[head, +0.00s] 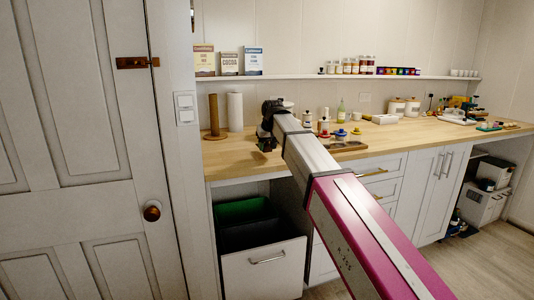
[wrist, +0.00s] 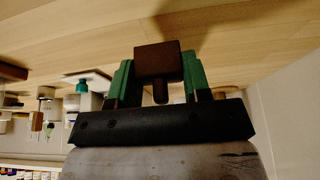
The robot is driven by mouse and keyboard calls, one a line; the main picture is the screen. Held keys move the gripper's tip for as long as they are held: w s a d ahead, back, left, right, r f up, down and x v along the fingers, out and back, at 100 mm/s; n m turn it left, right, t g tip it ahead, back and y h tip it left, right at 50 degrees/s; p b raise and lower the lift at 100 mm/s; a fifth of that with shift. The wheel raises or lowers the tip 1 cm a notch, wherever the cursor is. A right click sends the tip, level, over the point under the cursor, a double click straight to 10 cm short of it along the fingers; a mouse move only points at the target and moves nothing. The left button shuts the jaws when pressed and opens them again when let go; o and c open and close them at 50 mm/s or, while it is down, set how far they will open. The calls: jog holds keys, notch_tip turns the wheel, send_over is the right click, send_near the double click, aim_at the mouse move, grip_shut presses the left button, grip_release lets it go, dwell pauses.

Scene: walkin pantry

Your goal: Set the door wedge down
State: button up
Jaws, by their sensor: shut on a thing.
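The door wedge (wrist: 157,62) is a dark brown block with a narrow stub, seen in the wrist view between the green fingers of my gripper (wrist: 157,80). My gripper is shut on it. In the head view my gripper (head: 265,137) is over the left part of the wooden worktop (head: 235,158), close to its front edge. The wedge is too small and dark there to make out clearly. The worktop also fills the top of the wrist view, with a shadow near the wedge. I cannot tell whether the wedge touches it.
A brown paper-towel-like post (head: 214,117) and a white roll (head: 235,112) stand at the worktop's left back. Several bottles and a wooden board (head: 345,147) lie to the right of my arm. An open bin drawer (head: 262,270) is below. Bare worktop shows left of my gripper.

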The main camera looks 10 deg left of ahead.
jog(key=shift+f, duration=1.55)
jog(key=shift+f, duration=0.15)
jog(key=o, duration=1)
jog(key=shift+c, duration=0.2)
jog(key=v, duration=1.2)
